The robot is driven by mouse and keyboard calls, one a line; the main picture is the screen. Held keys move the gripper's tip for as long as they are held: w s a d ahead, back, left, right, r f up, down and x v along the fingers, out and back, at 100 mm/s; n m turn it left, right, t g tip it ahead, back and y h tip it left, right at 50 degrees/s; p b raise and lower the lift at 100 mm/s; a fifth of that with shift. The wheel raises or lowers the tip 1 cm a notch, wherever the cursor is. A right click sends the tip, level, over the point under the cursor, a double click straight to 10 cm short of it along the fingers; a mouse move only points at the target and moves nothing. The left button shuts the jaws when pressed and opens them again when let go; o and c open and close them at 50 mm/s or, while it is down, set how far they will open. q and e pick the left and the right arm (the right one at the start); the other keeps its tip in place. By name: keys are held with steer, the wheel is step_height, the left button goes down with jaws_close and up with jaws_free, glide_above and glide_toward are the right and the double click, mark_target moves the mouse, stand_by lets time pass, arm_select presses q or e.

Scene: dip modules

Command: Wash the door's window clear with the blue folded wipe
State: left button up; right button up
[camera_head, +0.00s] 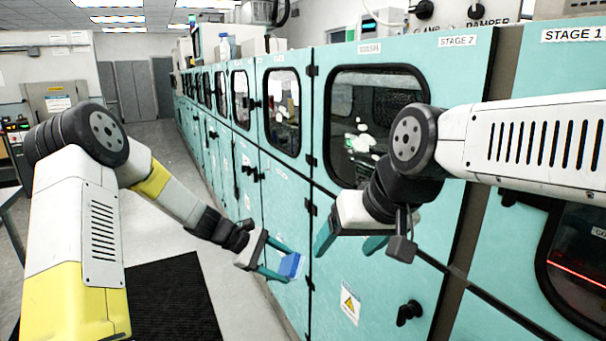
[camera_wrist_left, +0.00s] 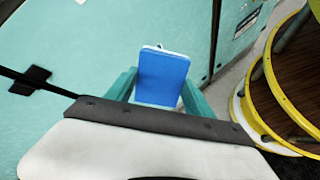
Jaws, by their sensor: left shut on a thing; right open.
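My left gripper (camera_head: 278,262) is shut on the blue folded wipe (camera_head: 291,265), low in front of the teal cabinet fronts. The wipe also shows in the left wrist view (camera_wrist_left: 162,78), standing up between the two teal fingers. The door's window (camera_head: 372,122) is a dark rounded pane in the teal door under STAGE 2, with white blotches on its glass. My right gripper (camera_head: 345,240) is open and empty, in front of that door just below the window. The right wrist covers the window's lower right part. The wipe is apart from the window, lower and to the left.
A row of teal doors with more windows (camera_head: 282,110) runs back on the left. A black latch knob (camera_head: 409,312) and a yellow warning label (camera_head: 350,302) are on the lower door. A black mat (camera_head: 165,300) lies on the open grey floor.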

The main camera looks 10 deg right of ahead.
arm_select(q)
steer(key=w+d+r+n+t+h, duration=0.1)
steer(key=w+d+r+t+h, duration=0.15)
steer(key=r, duration=0.45)
steer(key=w+d+r+n+t+h, duration=0.15)
steer(key=d+r, duration=0.25)
steer(key=r, duration=0.4)
steer(key=n+t+h, duration=0.2)
glide_toward(349, 135)
steer(key=shift+f+x, duration=0.1)
steer(key=shift+x, duration=0.95)
steer(key=shift+f+x, duration=0.15)
steer(key=shift+x, duration=0.9)
steer(key=shift+x, duration=0.85)
steer(key=shift+s+d, duration=0.25)
steer(key=shift+s, duration=0.6)
steer(key=shift+s+d, duration=0.3)
steer(key=shift+s, duration=0.55)
steer(key=shift+m, duration=0.25)
steer(key=shift+s+d+r, duration=0.1)
steer(key=shift+s+d, duration=0.55)
steer(key=shift+s, duration=1)
steer(key=shift+s+d+f, duration=0.1)
steer(key=shift+s+d, duration=0.55)
steer(key=shift+s, duration=1)
steer(key=shift+s+d+r, duration=0.1)
steer(key=shift+s+d, duration=0.55)
steer(key=shift+s, duration=1)
